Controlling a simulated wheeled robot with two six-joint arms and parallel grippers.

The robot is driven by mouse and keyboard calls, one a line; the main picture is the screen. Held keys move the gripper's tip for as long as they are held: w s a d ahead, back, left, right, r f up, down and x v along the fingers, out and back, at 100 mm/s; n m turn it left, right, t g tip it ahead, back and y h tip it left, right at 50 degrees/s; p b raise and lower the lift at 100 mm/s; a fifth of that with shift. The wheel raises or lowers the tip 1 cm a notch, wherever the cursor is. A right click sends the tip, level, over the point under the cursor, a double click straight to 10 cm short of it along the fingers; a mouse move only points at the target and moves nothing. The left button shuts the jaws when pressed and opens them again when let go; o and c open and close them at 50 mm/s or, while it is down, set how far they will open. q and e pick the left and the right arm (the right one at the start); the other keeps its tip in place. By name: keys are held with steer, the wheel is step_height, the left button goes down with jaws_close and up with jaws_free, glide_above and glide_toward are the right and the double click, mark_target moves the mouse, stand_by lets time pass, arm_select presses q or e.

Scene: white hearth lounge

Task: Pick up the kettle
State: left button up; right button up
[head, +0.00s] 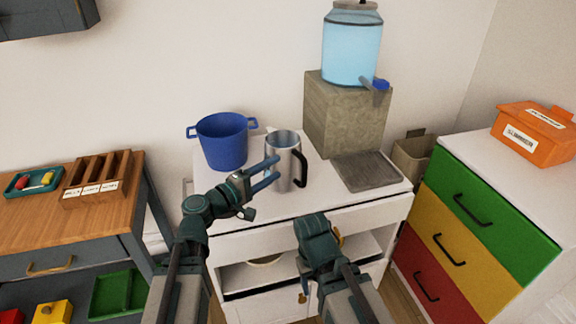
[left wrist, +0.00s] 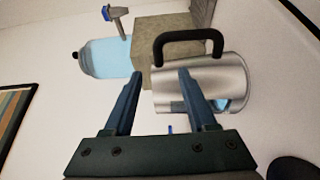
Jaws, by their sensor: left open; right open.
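The kettle is a silver metal jug (head: 283,172) with a black handle on its right side. It stands upright on the white cabinet top in the head view. My left gripper (head: 276,168) is open at the kettle's left side, its fingers pointing towards it. In the left wrist view the kettle (left wrist: 220,72) appears sideways, its handle uppermost. One finger overlaps its body and the other is beside it; I cannot tell whether they touch. My right gripper (head: 318,240) is open and low in front of the cabinet, its fingers mostly hidden.
A blue pot (head: 224,142) stands left of the kettle. A stone block (head: 346,112) with a blue water dispenser (head: 352,48) stands behind right, a grey tray (head: 368,172) before it. A coloured drawer unit (head: 490,205) is at right, a wooden desk (head: 60,222) at left.

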mark_target(295, 156)
arm_select(q)
steer(key=x, duration=0.8)
steer(key=x, duration=0.5)
steer(key=shift+r, duration=0.1)
steer(key=shift+c, duration=0.3)
jaws_close()
stand_by(0.9)
